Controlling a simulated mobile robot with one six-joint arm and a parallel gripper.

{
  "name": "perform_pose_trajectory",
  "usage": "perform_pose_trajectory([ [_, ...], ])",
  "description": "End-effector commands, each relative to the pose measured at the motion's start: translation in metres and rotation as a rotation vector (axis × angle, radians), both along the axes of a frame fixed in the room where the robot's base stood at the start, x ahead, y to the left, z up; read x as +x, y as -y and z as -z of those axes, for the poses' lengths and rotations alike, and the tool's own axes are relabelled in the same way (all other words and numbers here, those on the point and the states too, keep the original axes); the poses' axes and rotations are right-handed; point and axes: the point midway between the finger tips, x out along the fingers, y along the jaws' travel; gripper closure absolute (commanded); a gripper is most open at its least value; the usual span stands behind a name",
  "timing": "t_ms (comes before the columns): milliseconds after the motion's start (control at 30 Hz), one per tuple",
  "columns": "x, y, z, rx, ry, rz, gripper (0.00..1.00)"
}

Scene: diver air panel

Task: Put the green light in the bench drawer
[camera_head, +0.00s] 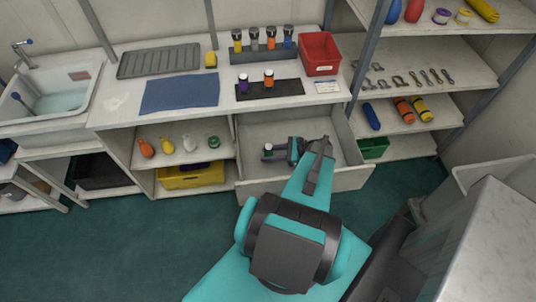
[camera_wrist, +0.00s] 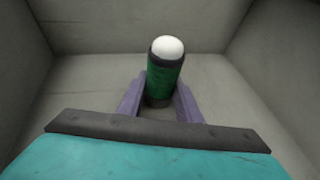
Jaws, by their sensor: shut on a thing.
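The green light (camera_wrist: 164,78) stands upright between the two fingers of my gripper (camera_wrist: 160,105) in the wrist view. It has a white domed top and a dark collar. My gripper is shut on it, inside the open bench drawer (camera_head: 257,187). In the head view my gripper (camera_head: 268,153) is inside the drawer's walls, and the green light (camera_head: 268,148) shows small at its fingertips. The drawer is pulled out from under the bench and its floor is otherwise bare. I cannot tell whether the light's base touches the drawer floor.
On the bench top, a purple light (camera_head: 243,84) and an orange light (camera_head: 269,79) stand on a dark mat, before a rack (camera_head: 263,54) of several lights. A red bin (camera_head: 319,53) stands beside them.

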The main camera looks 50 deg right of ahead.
Motion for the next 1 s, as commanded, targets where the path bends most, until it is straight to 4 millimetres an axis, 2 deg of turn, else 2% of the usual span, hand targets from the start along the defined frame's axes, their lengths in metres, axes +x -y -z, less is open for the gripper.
perform_pose_trajectory([
  [167,0.0,0.0,0.002,0.001,0.001,0.0,0.95],
  [200,0.0,0.0,0.002,0.0,0.0,0.0,0.65],
  [300,0.0,0.0,0.002,0.0,0.0,-0.001,0.5],
  [733,0.0,-0.001,-0.001,0.0,0.0,-0.001,0.5],
  [1000,-0.018,0.012,-0.009,0.0,0.0,0.0,0.5],
])
